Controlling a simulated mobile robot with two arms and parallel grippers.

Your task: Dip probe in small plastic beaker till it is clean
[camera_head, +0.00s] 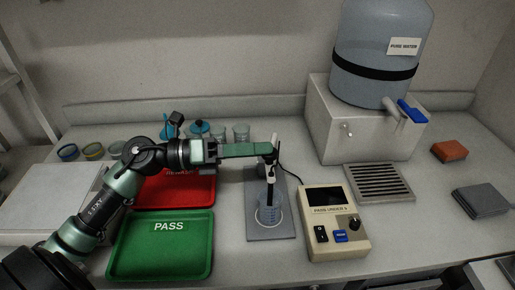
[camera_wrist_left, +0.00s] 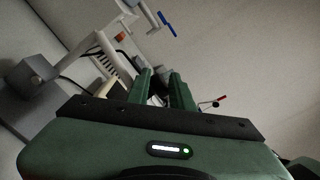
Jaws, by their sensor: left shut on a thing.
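My left gripper (camera_head: 270,152) reaches in from the left and is shut on the probe (camera_head: 271,172). The probe hangs roughly upright, white near the top and dark below. Its lower end reaches into the mouth of the small clear plastic beaker (camera_head: 270,218); how deep the tip sits is hard to tell. The beaker stands on a grey stand base (camera_head: 284,234). In the left wrist view my green fingers (camera_wrist_left: 161,73) point away, and the probe is mostly hidden between them. My right gripper is not in view.
A meter (camera_head: 334,243) labelled PASS UNDER 5 stands right of the beaker. A green PASS tray (camera_head: 160,262) and a red tray (camera_head: 195,192) lie left. Several cups and beakers stand behind my arm. A PURE WATER dispenser (camera_head: 372,62) and drain grate (camera_head: 378,183) are at right.

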